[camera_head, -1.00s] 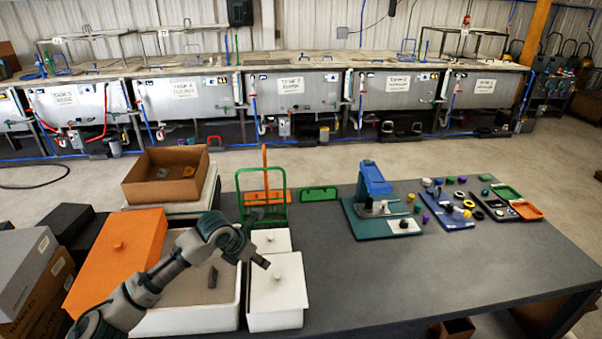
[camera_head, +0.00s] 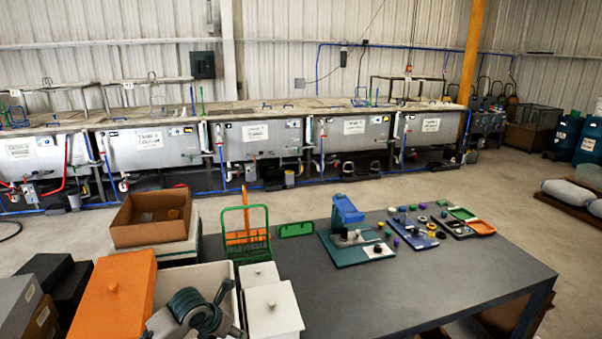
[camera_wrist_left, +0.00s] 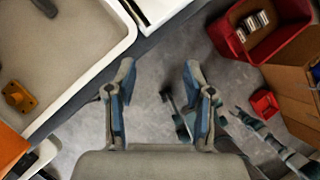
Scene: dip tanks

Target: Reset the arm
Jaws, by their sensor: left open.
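My left arm (camera_head: 195,312) shows at the bottom left of the head view, folded low in front of the white tray (camera_head: 232,275). My right gripper is not in view.
An orange lidded box (camera_head: 115,295), white lidded boxes (camera_head: 272,312) and a brown carton (camera_head: 150,232) crowd the left. The dark table (camera_head: 400,285) is clear at its front. In the wrist view, a red bin (camera_wrist_left: 243,50) and brown box (camera_wrist_left: 290,90) lie right.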

